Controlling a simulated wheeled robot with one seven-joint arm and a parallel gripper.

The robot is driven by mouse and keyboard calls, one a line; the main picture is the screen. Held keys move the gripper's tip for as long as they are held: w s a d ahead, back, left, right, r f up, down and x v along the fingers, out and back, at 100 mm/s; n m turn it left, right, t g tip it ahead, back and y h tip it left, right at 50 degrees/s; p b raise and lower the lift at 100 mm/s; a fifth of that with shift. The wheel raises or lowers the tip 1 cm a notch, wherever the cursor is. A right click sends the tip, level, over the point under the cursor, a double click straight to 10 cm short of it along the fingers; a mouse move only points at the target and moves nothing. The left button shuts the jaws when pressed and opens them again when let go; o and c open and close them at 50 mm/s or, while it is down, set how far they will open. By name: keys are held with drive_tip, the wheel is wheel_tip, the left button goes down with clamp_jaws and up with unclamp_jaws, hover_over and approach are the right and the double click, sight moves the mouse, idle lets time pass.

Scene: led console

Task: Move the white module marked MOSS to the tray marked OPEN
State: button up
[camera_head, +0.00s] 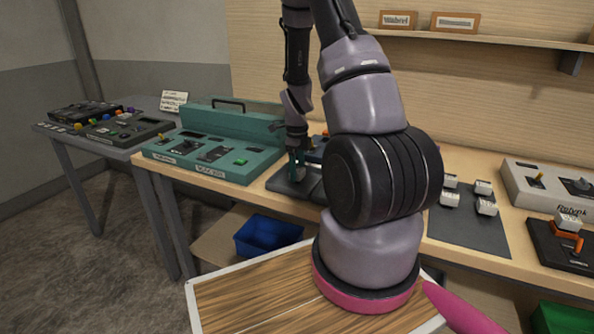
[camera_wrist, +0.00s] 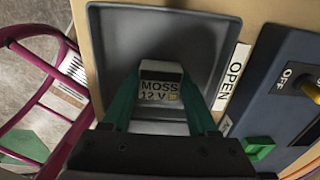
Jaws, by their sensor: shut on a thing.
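The white module marked MOSS 12 V (camera_wrist: 161,70) is between the green fingers of my gripper (camera_wrist: 160,92) in the wrist view. My gripper is shut on it. Behind the module is a grey tray (camera_wrist: 150,28) with raised walls. A white label reading OPEN (camera_wrist: 231,78) lies along its right side. The module is within the tray's outline in this view; whether it touches the tray floor I cannot tell. In the head view my gripper (camera_head: 296,162) points down over the dark tray (camera_head: 283,187), and my arm hides part of the tray.
A blue panel with an OFF switch (camera_wrist: 308,90) stands right of the tray in the wrist view. A teal console (camera_head: 190,157) is left of the tray in the head view. Several white modules (camera_head: 450,199) sit on a dark mat (camera_head: 470,230) at right. A blue bin (camera_head: 268,236) is below.

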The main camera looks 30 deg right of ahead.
drive_tip(key=o, duration=1.4)
drive_tip(key=s+a+r+n+t, duration=0.1)
drive_tip(key=a+r+n, duration=0.1)
drive_tip(key=r, duration=0.8)
drive_tip(key=s+a+r+n+t, duration=0.1)
drive_tip(key=r+n, duration=0.1)
drive_tip(key=r, duration=0.8)
drive_tip(key=s+a+r+n+t, duration=0.1)
drive_tip(key=s+a+r+n, duration=0.2)
drive_tip(key=s+r+n, duration=0.3)
drive_tip(key=s+a+r+n+t+y, duration=0.1)
drive_tip(key=s+a+r+n+t, duration=0.1)
drive_tip(key=s+a+r+n, duration=0.2)
drive_tip(key=s+a+r+n+t+y, duration=0.1)
drive_tip(key=s+a+r+n+t, duration=0.1)
drive_tip(key=s+r+n, duration=0.5)
drive_tip(key=shift+s+a+r+n, duration=0.25)
drive_tip(key=shift+a+n, duration=0.1)
drive_tip(key=shift+n, duration=0.5)
drive_tip(key=shift+s+a+r+n, duration=0.1)
drive_tip(key=shift+s+a+n, duration=0.15)
drive_tip(key=shift+n, duration=0.6)
drive_tip(key=shift+w, duration=0.1)
